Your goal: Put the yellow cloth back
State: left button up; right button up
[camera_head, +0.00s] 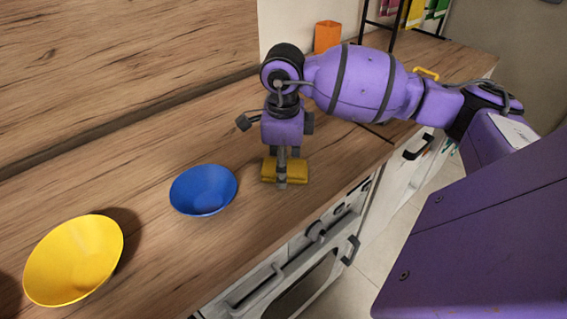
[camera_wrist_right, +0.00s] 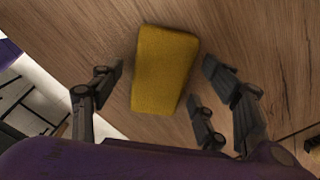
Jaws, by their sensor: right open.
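The yellow cloth (camera_head: 297,170) lies folded as a small block on the wooden counter, to the right of the blue bowl. It also shows in the right wrist view (camera_wrist_right: 163,72), with bare wood around it. My right gripper (camera_head: 283,180) is above the cloth, pointing down. Its fingers (camera_wrist_right: 165,95) are spread apart on either side of the cloth and hold nothing. In the head view the gripper hides part of the cloth. My left gripper is not in view.
A blue bowl (camera_head: 203,190) and a yellow bowl (camera_head: 73,260) stand on the counter (camera_head: 150,180) to the left. An orange container (camera_head: 327,37) and a black rack (camera_head: 392,30) with colourful packets stand at the back. An oven (camera_head: 310,275) is below the front edge.

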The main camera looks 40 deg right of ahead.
notch_tip(320, 180, up, 12)
jog(key=shift+s+a, duration=0.2)
jog(key=shift+s, duration=0.05)
jog(key=shift+f, duration=0.1)
dwell(0.8)
